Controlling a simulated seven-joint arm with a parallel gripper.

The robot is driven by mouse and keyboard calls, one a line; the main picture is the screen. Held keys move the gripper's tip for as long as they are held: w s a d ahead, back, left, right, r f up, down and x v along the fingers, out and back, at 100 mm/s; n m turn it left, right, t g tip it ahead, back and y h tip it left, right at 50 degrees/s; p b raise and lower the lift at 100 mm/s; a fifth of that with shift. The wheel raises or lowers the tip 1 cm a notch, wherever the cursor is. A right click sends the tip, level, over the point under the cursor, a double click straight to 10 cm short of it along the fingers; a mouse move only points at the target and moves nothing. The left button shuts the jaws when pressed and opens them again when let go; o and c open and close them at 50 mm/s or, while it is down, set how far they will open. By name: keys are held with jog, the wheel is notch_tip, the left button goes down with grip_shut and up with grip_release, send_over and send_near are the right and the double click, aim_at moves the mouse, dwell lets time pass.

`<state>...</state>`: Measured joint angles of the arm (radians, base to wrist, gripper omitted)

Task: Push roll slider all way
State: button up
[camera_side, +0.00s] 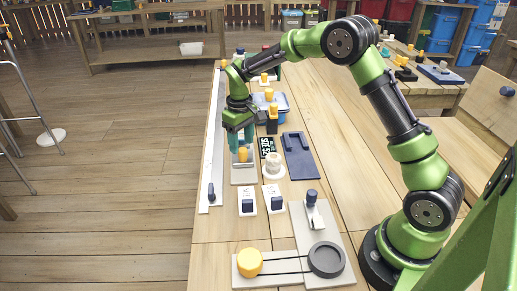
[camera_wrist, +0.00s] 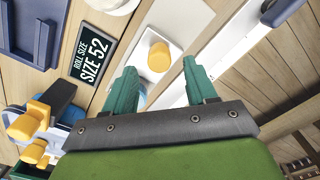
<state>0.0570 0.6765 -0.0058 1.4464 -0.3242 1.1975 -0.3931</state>
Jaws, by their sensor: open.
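A yellow knob (camera_side: 242,155) on a pale plate (camera_side: 243,175) stands below my gripper (camera_side: 239,138). In the wrist view the yellow knob (camera_wrist: 159,57) shows beyond and between the open teal fingertips (camera_wrist: 160,76); contact cannot be told. A long pale rail (camera_side: 216,140) runs along the table's left edge, with a dark blue handle (camera_side: 211,192) at its near end. The rail also crosses the wrist view (camera_wrist: 240,52). No label shows which part is the roll slider. A dark sign (camera_wrist: 91,60) reads "ROLL SIZE" and "SIZE 52".
A white round piece (camera_side: 273,160) and a navy tray (camera_side: 299,155) stand right of my gripper. Two small plates with blue switches (camera_side: 248,205) (camera_side: 277,204) lie nearer. A grey board (camera_side: 290,264) bears a yellow knob and dark disc. A blue-lidded box (camera_side: 271,103) stands behind.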

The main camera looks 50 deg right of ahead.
aim_at(242, 149)
jog(key=shift+f, duration=2)
jog(key=shift+c, duration=0.4)
jog(key=c, duration=1)
